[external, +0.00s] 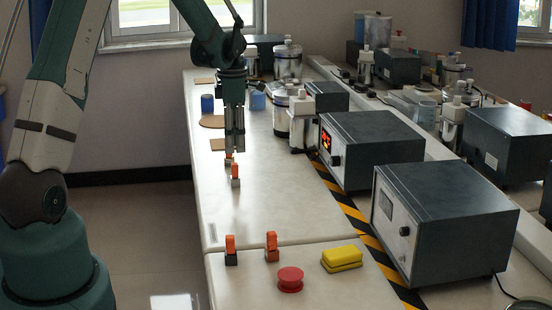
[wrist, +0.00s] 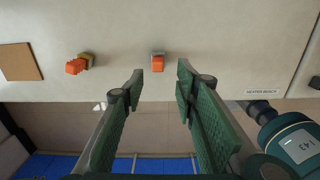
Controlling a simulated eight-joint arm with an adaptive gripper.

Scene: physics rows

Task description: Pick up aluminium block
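A small silver-grey block with an orange top, which looks like the aluminium block (external: 235,183), stands on the pale bench near its left edge. In the wrist view the aluminium block (wrist: 157,54) shows mostly its orange top, just beyond the gap between the fingertips. My gripper (external: 234,150) points down over the bench, close to the block in the picture. In the wrist view my gripper (wrist: 161,85) is open, with nothing between its fingers. A brass-coloured block with an orange top (wrist: 79,63) stands to the left; it is partly visible behind the aluminium block externally (external: 228,160).
Instrument boxes (external: 371,148) line the right. The bench middle is clear.

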